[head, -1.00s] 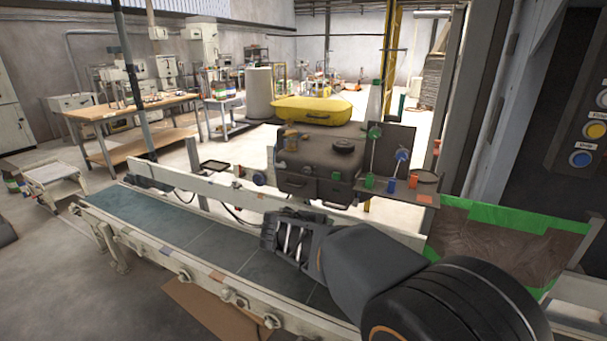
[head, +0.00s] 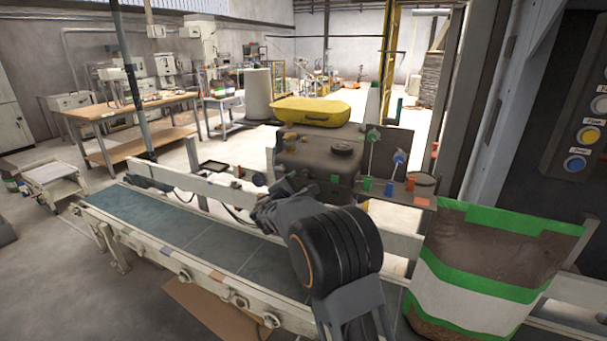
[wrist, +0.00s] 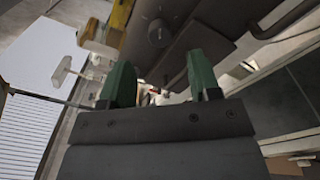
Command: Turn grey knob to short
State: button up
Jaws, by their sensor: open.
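In the wrist view, a dark grey round knob (wrist: 158,32) with small marks around it sits on a dark panel (wrist: 185,45), beyond my fingertips. I cannot read its marks or tell its setting. My gripper (wrist: 160,75) is open there, its two green fingers apart with nothing held between them, and not touching the knob. In the head view, my gripper (head: 272,198) is at the near left side of a dark case (head: 318,160), above the conveyor. Its fingertips are hard to make out there. A dark round disc (head: 343,149) sits on top of the case.
The conveyor belt (head: 215,240) runs below the arm, with a pale rail (head: 205,190) behind it. A green, white and brown bag (head: 480,290) stands at the right. Small coloured fittings (head: 389,187) stand right of the case.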

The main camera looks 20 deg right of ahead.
aim_at(304, 175)
jog(key=shift+p+x, duration=0.7)
jog(key=shift+x, duration=2.3)
jog(key=c, duration=0.9)
jog(key=shift+f, duration=0.1)
jog(key=shift+n+b, duration=0.35)
jog(key=shift+n, duration=0.85)
jog(key=n, duration=0.3)
jog(key=shift+n+g, duration=0.3)
jog(key=shift+n, duration=0.1)
jog(key=n+p, duration=0.2)
jog(key=n, duration=0.3)
jog(key=shift+n, duration=0.3)
